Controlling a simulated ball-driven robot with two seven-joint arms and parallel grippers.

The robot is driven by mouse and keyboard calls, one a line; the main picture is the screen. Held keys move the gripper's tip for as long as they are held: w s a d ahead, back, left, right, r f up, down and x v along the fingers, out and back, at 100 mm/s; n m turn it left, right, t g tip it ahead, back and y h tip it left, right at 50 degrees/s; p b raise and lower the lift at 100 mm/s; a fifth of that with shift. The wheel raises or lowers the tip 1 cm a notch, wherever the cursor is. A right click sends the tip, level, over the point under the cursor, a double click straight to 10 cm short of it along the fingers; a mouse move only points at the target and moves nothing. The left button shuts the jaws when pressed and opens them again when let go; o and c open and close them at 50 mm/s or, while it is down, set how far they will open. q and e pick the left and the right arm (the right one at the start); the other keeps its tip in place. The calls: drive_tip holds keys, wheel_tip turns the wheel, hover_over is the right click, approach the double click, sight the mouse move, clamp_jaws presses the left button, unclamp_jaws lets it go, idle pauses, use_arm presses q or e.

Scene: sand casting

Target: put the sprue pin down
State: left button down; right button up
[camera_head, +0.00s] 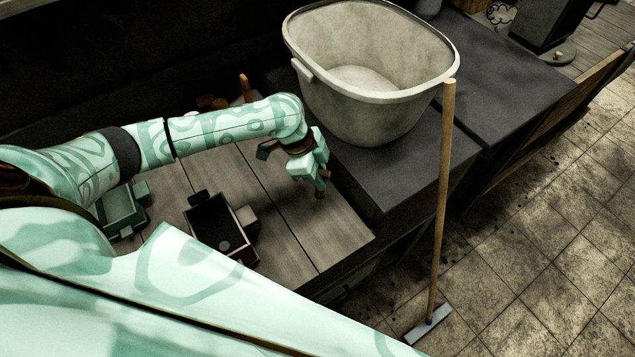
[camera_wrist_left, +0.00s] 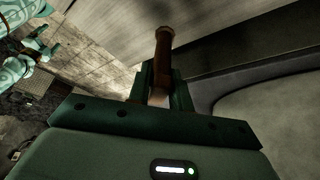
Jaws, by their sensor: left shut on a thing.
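My left gripper (camera_head: 320,180) is over the right part of the wooden bench, near the dark counter. It is shut on the sprue pin (camera_wrist_left: 164,48), a slim brown rod with a rounded end that stands out between the jaws in the left wrist view.
An open dark flask box (camera_head: 203,231) with side lugs sits on the bench, left of my gripper. A green box-like thing (camera_head: 122,212) is partly under my arm. A large pale tub (camera_head: 385,112) stands on the dark counter. Bench boards near the gripper look clear.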

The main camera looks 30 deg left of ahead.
use_arm(q)
drive_tip(key=shift+w+a+f, duration=0.2)
drive_tip(key=shift+a+f, duration=0.1)
drive_tip(key=shift+f, duration=0.2)
drive_tip(key=shift+w+a+f+b, duration=0.15)
drive_tip(key=shift+f+b, duration=0.2)
drive_tip(key=shift+f, duration=1.3)
drive_tip(key=shift+f, duration=0.1)
drive_tip(key=c, duration=1.3)
unclamp_jaws()
drive_tip(key=shift+o, duration=0.2)
